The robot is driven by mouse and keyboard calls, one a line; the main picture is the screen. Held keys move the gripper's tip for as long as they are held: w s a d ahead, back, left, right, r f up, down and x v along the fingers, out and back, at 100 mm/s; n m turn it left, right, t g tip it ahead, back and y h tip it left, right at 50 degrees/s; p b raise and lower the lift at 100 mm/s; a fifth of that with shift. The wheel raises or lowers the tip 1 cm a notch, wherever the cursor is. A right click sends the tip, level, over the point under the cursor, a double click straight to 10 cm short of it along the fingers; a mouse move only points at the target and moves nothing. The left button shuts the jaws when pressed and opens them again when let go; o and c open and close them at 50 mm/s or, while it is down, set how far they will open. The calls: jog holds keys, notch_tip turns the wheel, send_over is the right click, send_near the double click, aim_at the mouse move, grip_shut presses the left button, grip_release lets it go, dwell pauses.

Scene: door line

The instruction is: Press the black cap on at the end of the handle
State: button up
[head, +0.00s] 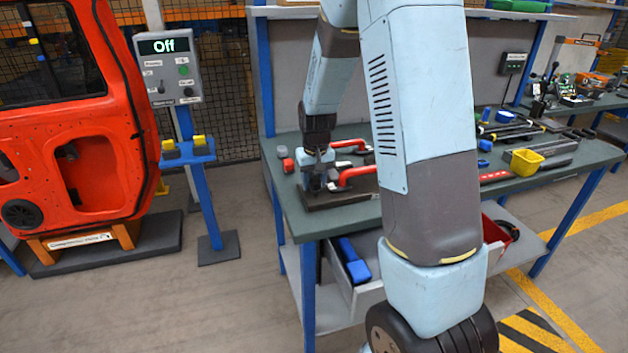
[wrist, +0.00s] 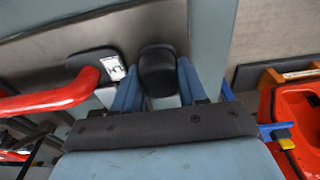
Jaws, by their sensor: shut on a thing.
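My gripper (wrist: 157,82) is shut on a black cap (wrist: 157,70), held between its two blue fingers in the wrist view. A red handle (wrist: 50,100) comes in from the left there, its end beside a dark piece and a small white label. The cap is to the right of the handle's end, apart from it in the picture. In the head view my gripper (head: 318,178) points down over the dark board on the bench, close to the left end of a red handle (head: 356,175). The cap cannot be made out in the head view.
A red car door (head: 95,170) and a control post reading "Off" (head: 166,70) stand left.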

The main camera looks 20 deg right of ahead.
aim_at(315, 181)
jog(key=shift+f, duration=0.2)
jog(key=o, duration=1.1)
jog(key=shift+r, duration=0.15)
jog(key=r, duration=0.4)
jog(key=s+r, duration=0.1)
jog(key=r, duration=0.8)
jog(key=shift+s+r, duration=0.15)
jog(key=shift+s, duration=0.15)
